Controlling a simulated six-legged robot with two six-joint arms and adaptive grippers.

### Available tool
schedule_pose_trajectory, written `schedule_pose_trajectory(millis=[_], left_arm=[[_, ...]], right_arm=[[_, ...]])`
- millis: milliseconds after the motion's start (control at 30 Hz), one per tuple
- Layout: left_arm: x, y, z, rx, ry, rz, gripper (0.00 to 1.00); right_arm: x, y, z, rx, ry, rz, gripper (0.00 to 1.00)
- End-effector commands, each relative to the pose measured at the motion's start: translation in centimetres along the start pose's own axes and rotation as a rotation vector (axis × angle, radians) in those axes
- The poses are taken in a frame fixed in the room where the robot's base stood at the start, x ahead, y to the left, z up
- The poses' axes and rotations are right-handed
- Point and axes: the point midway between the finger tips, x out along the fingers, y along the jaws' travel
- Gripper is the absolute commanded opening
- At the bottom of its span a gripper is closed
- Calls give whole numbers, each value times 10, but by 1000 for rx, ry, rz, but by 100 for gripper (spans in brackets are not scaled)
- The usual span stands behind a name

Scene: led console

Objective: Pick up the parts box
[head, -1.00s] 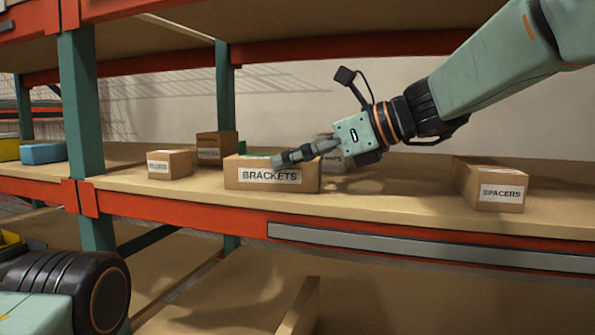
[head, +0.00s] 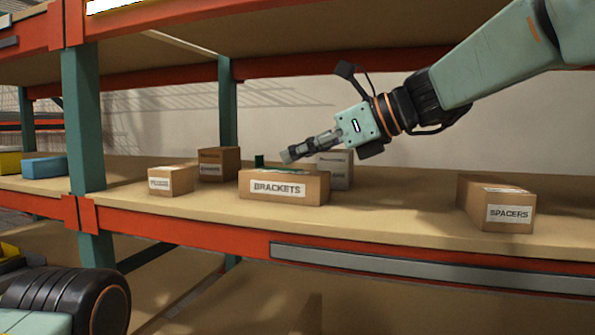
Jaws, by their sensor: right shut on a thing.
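The parts box is most likely the open brown carton labelled BRACKETS (head: 284,189), in the middle of the shelf in the head view. A small green piece (head: 259,161) shows at its top rim. My right gripper (head: 291,155) comes in from the upper right, its dark fingers over the far rim of this box. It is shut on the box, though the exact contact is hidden. I cannot tell whether the box's base is clear of the shelf. My left gripper is not in view.
On the shelf (head: 400,215) stand a small carton (head: 170,181) and a taller one (head: 219,164) to the left, a pale box (head: 337,169) close behind, and a SPACERS carton (head: 496,205) to the right. An upper shelf hangs above. The shelf is free between BRACKETS and SPACERS.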

Motion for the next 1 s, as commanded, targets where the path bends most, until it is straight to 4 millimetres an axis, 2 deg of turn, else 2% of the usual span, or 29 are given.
schedule_pose_trajectory(millis=[33,200,367,600,633,1000], left_arm=[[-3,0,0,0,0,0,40],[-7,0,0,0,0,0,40],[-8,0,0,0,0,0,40],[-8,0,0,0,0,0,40],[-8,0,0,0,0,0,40],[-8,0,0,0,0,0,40]], right_arm=[[-5,0,12,-4,-4,-1,0],[-15,0,36,-4,-5,0,0],[-20,0,45,-3,-5,-1,0],[-20,0,46,-3,-6,-1,0],[-20,0,46,-3,-7,-1,11],[-20,0,46,-5,-7,-1,43]])
